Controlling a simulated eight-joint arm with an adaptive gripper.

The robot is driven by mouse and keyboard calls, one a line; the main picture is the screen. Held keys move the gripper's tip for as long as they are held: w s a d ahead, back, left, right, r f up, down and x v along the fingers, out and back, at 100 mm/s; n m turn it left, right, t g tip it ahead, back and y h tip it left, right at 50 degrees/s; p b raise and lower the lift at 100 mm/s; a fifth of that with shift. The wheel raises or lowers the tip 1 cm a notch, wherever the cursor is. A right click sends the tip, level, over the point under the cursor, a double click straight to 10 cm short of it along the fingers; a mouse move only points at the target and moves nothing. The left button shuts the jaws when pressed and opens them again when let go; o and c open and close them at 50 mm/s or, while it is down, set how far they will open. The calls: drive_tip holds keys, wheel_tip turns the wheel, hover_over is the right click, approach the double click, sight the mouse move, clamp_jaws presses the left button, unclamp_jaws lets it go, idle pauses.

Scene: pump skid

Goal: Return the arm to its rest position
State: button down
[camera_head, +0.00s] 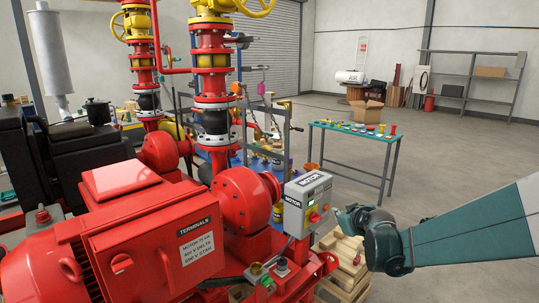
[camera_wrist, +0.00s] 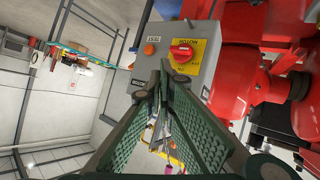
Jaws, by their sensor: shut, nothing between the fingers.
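My arm reaches in from the right edge of the head view. My gripper (camera_head: 347,217) is just to the right of the grey motor control box (camera_head: 294,217). In the wrist view the two green fingers of my gripper (camera_wrist: 164,70) come together at their tips, shut and empty. The tips overlap the picture of the control box (camera_wrist: 205,66), which has a red rotary switch on a yellow plate and an orange button. I cannot tell how far the tips are from the box.
A red motor (camera_head: 130,235) and pump fill the left and middle. A wooden pallet (camera_head: 346,262) lies below my gripper. A teal-framed table (camera_head: 374,136) with small coloured items stands behind. A grey shelf rack (camera_head: 470,75) stands at the back wall. The floor at right is open.

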drive_tip(key=s+a+r+m+g, duration=0.1)
drive_tip(key=s+a+r, duration=0.1)
drive_tip(key=s, duration=0.9)
drive_tip(key=s+a+r+m+g, duration=0.1)
drive_tip(key=s+a+r+g, duration=0.15)
drive_tip(key=s, duration=0.85)
drive_tip(key=s+f+m+g+h, duration=0.1)
drive_tip(key=s+f, duration=0.3)
drive_tip(key=s, duration=1.8)
drive_tip(key=shift+m+g, duration=0.35)
drive_tip(key=shift+m, duration=0.45)
drive_tip(key=c, duration=3.1)
unclamp_jaws()
drive_tip(key=shift+c, duration=0.2)
